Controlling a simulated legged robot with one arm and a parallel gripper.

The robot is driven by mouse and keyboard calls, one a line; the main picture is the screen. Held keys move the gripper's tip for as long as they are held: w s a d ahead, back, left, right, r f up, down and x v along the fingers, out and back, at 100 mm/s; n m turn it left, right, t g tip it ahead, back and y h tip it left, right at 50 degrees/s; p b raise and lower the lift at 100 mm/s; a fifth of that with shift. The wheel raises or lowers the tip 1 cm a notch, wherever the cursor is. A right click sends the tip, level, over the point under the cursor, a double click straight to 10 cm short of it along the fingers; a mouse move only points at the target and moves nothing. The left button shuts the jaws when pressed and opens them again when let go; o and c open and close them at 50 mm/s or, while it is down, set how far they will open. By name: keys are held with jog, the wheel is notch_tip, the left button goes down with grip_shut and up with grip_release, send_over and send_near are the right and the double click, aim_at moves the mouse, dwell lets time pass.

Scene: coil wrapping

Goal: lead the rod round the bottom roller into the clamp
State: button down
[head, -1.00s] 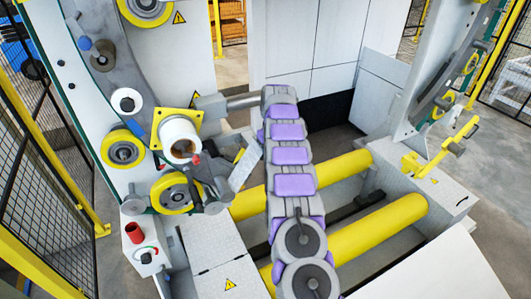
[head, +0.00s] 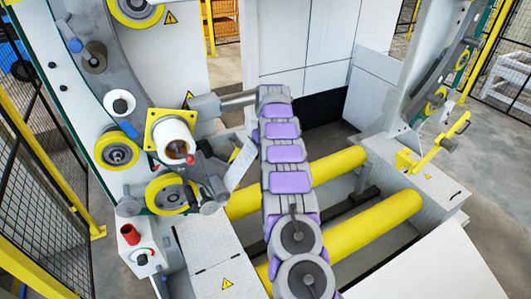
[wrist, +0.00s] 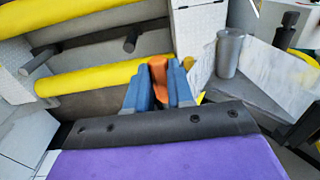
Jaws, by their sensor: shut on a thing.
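In the wrist view my gripper (wrist: 158,90) has its blue fingers closed on an orange piece, which I take for the rod (wrist: 158,72). Only a short stretch of it shows, and its further run is hidden. In the head view the gripper and rod are hidden beyond my outstretched arm. The lowest yellow roller (head: 170,194) is on the left machine frame, left of my arm. I cannot clearly tell which part is the clamp.
A yellow flange (head: 157,122) with a white cylinder stands above that roller, with another yellow roller (head: 117,150) at its left. Long yellow bars (head: 377,222) run beneath my arm. A grey post (wrist: 229,53) stands right of the gripper. A red knob (head: 130,234) is at lower left.

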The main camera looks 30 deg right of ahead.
jog(key=shift+f+b, duration=0.5)
jog(key=shift+f, duration=1.35)
jog(key=c, duration=0.9)
grip_release()
jog(key=shift+r, duration=0.1)
jog(key=shift+w+d+r, duration=0.1)
jog(key=shift+r, duration=0.45)
notch_tip(320, 180, up, 16)
jog(key=p, duration=1)
jog(key=shift+d, duration=0.45)
